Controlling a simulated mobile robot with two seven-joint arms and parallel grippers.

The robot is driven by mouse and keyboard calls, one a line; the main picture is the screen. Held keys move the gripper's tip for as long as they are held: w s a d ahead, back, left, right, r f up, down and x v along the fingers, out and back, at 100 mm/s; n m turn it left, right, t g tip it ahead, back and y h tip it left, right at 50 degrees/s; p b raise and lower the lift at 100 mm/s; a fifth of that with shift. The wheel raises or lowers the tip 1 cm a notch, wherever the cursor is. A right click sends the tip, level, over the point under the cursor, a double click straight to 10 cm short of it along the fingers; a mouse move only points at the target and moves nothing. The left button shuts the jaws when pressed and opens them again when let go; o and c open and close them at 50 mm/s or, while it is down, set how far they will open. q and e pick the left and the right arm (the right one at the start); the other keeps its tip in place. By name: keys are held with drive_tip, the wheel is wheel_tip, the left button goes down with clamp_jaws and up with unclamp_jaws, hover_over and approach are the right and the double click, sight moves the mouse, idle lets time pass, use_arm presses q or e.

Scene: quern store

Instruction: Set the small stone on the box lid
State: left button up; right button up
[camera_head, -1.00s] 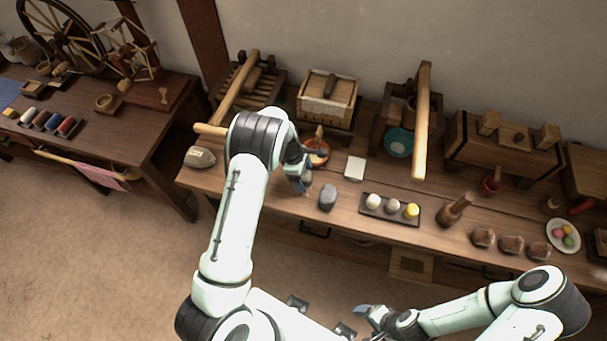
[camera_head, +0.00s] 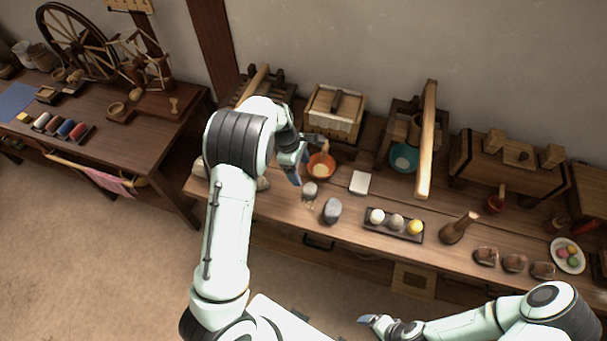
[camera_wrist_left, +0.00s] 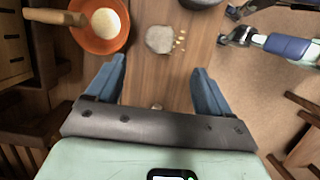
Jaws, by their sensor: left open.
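A small round grey stone (camera_head: 310,190) sits on the long bench, with pale grains beside it. It also shows in the left wrist view (camera_wrist_left: 160,39), ahead of the fingers. My left gripper (camera_head: 305,158) is open and empty, just behind the stone in the head view and apart from it. Its two blue fingers are spread in the left wrist view (camera_wrist_left: 157,88). A pale wooden box (camera_head: 333,122) with a dark bar across its top stands behind; I cannot tell whether that top is the lid. My right gripper (camera_head: 375,322) is low in front; its jaws are unclear.
An orange bowl (camera_head: 321,165) stands close to the left gripper. A larger grey stone (camera_head: 332,210), a white square (camera_head: 360,183) and a tray of balls (camera_head: 375,226) lie to the right. A dark chest (camera_head: 510,160) carries wooden blocks.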

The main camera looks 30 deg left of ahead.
sight(308, 188)
use_arm(q)
drive_tip(key=shift+a+r, duration=0.1)
drive_tip(key=shift+r, duration=0.15)
drive_tip(key=shift+c, duration=0.3)
drive_tip(key=f+n+b, duration=0.1)
drive_tip(key=f+n, duration=0.1)
drive_tip(key=n, duration=1)
drive_tip(key=d+f+n+b, duration=0.1)
drive_tip(key=f+n+b, duration=0.1)
drive_tip(key=n, duration=1)
drive_tip(key=f+n+b, duration=0.1)
drive_tip(key=f+n, duration=0.2)
drive_tip(key=n, duration=0.8)
drive_tip(key=shift+w+d+f+n+b, duration=0.25)
drive_tip(key=shift+w+f+n+b, duration=0.05)
drive_tip(key=shift+w+n+b, duration=0.1)
drive_tip(key=shift+x, duration=2.75)
drive_tip(key=shift+s+d+r, duration=0.1)
drive_tip(key=shift+s, duration=0.1)
drive_tip(key=c, duration=1.1)
use_arm(e)
drive_tip(key=s+f, duration=0.3)
drive_tip(key=f, duration=0.2)
drive_tip(key=shift+s+f, duration=0.15)
drive_tip(key=shift+s, duration=0.2)
